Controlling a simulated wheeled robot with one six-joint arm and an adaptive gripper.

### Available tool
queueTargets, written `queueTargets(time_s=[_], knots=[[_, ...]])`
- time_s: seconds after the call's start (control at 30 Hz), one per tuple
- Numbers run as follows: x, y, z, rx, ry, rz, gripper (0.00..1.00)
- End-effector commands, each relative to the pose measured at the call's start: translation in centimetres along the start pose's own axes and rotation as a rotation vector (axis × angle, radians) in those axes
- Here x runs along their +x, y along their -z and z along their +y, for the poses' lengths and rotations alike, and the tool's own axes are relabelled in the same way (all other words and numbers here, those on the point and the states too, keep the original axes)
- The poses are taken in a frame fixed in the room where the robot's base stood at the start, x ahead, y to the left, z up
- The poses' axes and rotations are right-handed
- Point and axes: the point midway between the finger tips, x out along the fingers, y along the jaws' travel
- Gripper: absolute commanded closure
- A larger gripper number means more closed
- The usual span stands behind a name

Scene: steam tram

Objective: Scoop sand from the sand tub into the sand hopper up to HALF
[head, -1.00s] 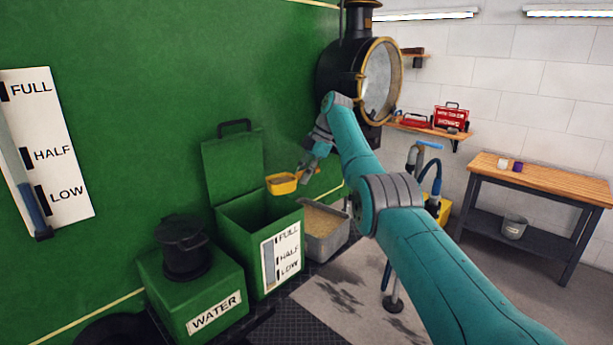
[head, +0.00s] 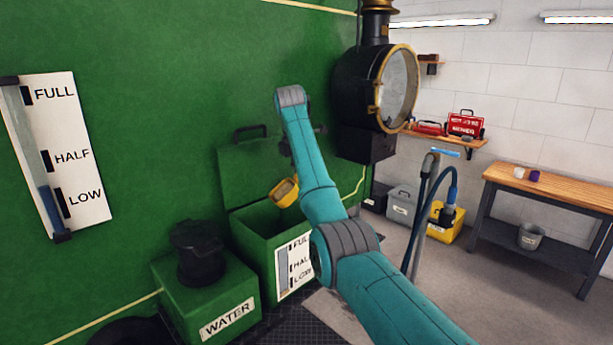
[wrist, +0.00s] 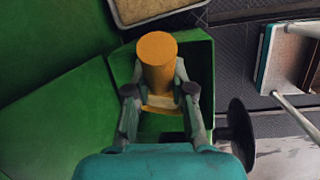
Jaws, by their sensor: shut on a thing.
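My gripper (wrist: 160,88) is shut on the orange-yellow handle of the scoop (wrist: 157,62). In the head view, the yellow scoop (head: 285,191) is tilted above the open sand hopper (head: 256,247), in front of its raised lid; my arm hides the gripper's fingers there. Whether sand is still in the scoop is unclear. The hopper is a green box with a white FULL, HALF, LOW gauge (head: 293,267) on its front; its level is too small to read surely. The sand tub (wrist: 165,17), grey with tan sand, shows at the top of the wrist view; my arm hides it in the head view.
A green WATER box (head: 213,300) with a black filler cap stands left of the hopper. A larger gauge (head: 65,155) is on the green wall. A black lamp (head: 372,95) is behind my arm. A hose stand (head: 418,215) and a workbench (head: 550,190) are at right.

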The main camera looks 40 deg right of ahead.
Motion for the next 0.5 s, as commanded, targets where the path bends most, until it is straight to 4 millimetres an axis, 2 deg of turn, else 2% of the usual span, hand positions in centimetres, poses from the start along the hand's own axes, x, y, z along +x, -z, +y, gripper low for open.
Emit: queueTargets(time_s=[0.5], knots=[[-2.0,4.5,0.8,-0.071,0.037,-0.41,1.0]])
